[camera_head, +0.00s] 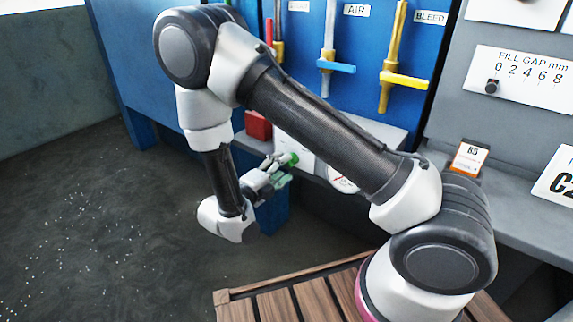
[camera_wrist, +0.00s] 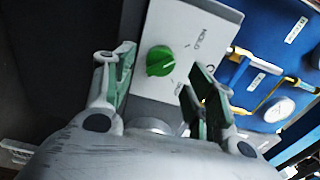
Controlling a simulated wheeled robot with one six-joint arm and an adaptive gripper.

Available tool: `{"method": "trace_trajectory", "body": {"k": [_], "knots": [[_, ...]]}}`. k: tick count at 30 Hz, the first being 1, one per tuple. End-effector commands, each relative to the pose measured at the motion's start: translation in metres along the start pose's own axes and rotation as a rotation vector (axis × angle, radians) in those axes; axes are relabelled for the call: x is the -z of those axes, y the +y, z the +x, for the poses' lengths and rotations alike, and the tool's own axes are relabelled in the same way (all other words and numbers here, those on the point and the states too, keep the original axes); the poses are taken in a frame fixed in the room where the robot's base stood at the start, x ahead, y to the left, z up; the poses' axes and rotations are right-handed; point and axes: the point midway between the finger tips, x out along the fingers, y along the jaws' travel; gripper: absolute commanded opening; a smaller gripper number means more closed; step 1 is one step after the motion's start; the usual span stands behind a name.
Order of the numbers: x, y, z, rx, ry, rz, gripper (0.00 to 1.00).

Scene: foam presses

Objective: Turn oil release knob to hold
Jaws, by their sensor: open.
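The green oil release knob (camera_wrist: 160,61) sits on a light grey plate (camera_wrist: 205,20) in the wrist view. The word HOLD is printed on the plate to the upper right of the knob. Other lettering is partly hidden behind a finger. My gripper (camera_wrist: 158,78) is open, with green-lined fingers to the left and right of the knob in the picture. I cannot tell whether either finger touches it. In the head view my gripper (camera_head: 276,174) is close to the knob (camera_head: 292,158), which shows small beside the fingers.
A blue panel (camera_head: 305,30) carries a blue AIR lever (camera_head: 336,66) and a yellow BLEED lever (camera_head: 404,80). A red box (camera_head: 257,125) and a round gauge (camera_head: 342,180) flank the knob plate. A slatted wooden platform (camera_head: 280,305) lies in front. Open floor is at left.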

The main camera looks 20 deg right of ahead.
Motion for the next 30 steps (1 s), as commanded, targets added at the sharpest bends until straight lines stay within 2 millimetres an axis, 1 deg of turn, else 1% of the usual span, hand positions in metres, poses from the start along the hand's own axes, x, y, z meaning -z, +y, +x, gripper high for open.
{"method": "trace_trajectory", "body": {"k": [1,6,9,12,17,30], "knots": [[-0.002,0.0,-0.014,-0.001,-0.007,0.001,0.55],[-0.001,0.0,-0.052,-0.001,-0.006,0.001,0.55],[-0.001,0.0,-0.069,-0.002,-0.004,0.001,0.55],[-0.001,0.0,-0.08,-0.001,-0.003,0.001,0.55],[0.0,0.0,-0.087,-0.001,0.0,0.0,0.55],[0.0,0.0,-0.087,-0.001,0.0,0.016,0.55]]}}
